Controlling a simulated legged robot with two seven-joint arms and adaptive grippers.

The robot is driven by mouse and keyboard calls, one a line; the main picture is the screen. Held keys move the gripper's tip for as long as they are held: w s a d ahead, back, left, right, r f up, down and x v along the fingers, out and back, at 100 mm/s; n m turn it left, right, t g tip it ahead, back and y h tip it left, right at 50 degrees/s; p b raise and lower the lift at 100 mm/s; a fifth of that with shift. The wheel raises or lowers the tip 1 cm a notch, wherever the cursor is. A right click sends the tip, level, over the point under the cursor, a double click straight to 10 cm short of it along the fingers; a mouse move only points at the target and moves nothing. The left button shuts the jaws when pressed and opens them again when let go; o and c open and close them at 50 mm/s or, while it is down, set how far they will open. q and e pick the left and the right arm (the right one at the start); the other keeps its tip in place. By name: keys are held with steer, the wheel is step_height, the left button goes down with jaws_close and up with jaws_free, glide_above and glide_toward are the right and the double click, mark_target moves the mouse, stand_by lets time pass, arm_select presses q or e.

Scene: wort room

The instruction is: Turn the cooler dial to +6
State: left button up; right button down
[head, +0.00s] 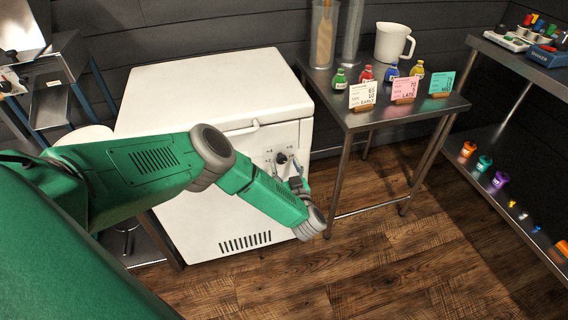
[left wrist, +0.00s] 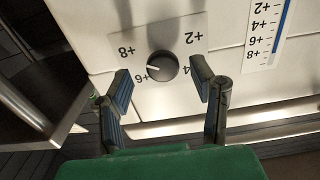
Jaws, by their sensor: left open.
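The cooler dial (left wrist: 162,66) is a round black knob on a pale plate on the front of the white cooler (head: 215,85). It also shows in the head view (head: 282,158). The plate, seen upside down in the left wrist view, carries the marks +2, +4, +6 and +8. My right gripper is not in view.
A scale strip (left wrist: 270,35) sits beside the dial plate. Right of the cooler stands a metal table (head: 350,118) with colored bottles, cards and a white jug (head: 391,42). A shelf (head: 470,150) stands far right; floor between is clear.

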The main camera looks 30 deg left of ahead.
arm_select(q)
steer(key=shift+x, duration=1.05)
steer(key=shift+w+a+f, duration=0.1)
steer(key=shift+a, duration=0.3)
steer(key=shift+d, duration=0.15)
jaws_close()
